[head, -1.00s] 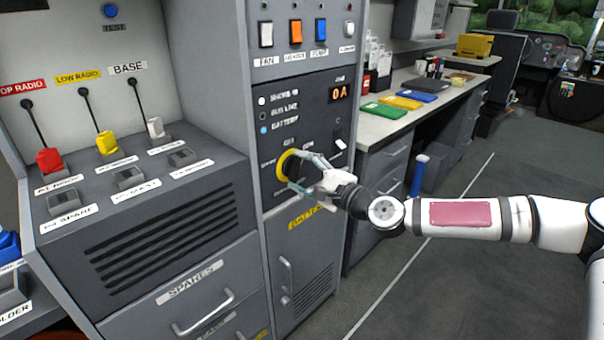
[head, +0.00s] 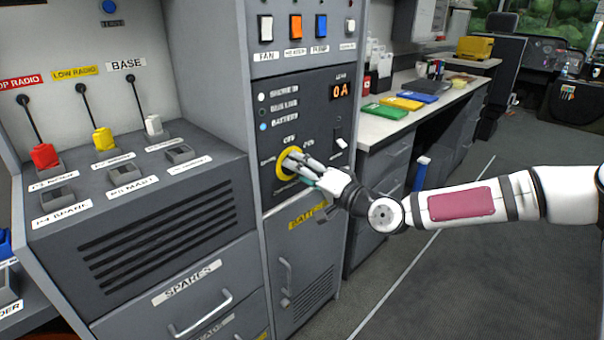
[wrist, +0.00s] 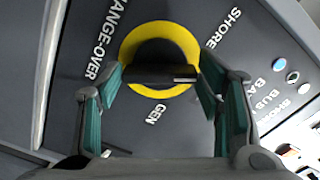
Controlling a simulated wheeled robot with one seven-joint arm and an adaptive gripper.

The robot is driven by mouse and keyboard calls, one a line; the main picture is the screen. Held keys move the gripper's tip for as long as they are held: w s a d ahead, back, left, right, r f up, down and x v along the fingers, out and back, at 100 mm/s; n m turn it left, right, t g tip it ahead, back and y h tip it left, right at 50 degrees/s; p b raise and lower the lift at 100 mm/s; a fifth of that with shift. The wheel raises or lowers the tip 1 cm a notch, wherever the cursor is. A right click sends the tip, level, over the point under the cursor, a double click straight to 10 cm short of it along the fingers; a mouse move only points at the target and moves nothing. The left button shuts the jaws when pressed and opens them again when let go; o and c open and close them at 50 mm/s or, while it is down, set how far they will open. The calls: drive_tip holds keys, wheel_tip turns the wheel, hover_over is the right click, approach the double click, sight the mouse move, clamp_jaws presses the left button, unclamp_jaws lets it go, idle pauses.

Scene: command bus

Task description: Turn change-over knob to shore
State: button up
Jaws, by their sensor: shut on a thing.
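The change-over knob has a yellow ring (head: 282,165) on the dark switch panel in the head view. In the wrist view its yellow ring (wrist: 184,37) surrounds a black bar handle (wrist: 160,74). The labels SHORE (wrist: 224,28), GEN and CHANGE-OVER stand around it. My gripper (head: 294,163) is at the knob, and in the wrist view my gripper (wrist: 160,82) has one finger at each end of the bar. It is shut on the knob's handle. In the head view my fingers hide part of the knob.
Indicator lights (head: 263,113) and an 0 A display (head: 341,91) sit above the knob, with a row of rocker switches (head: 294,28) higher up. A small white switch (head: 341,143) is close to the right of my gripper. Open floor (head: 420,290) lies to the right.

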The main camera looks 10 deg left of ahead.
drive_tip(key=n, duration=0.2)
drive_tip(key=n+b, duration=0.1)
drive_tip(key=n, duration=0.2)
drive_tip(key=shift+f+n, duration=0.2)
drive_tip(key=shift+n, duration=0.1)
idle(0.5)
drive_tip(key=o, duration=1.2)
drive_tip(key=shift+c, duration=0.2)
drive_tip(key=shift+d+r, duration=0.1)
drive_tip(key=v, duration=1.2)
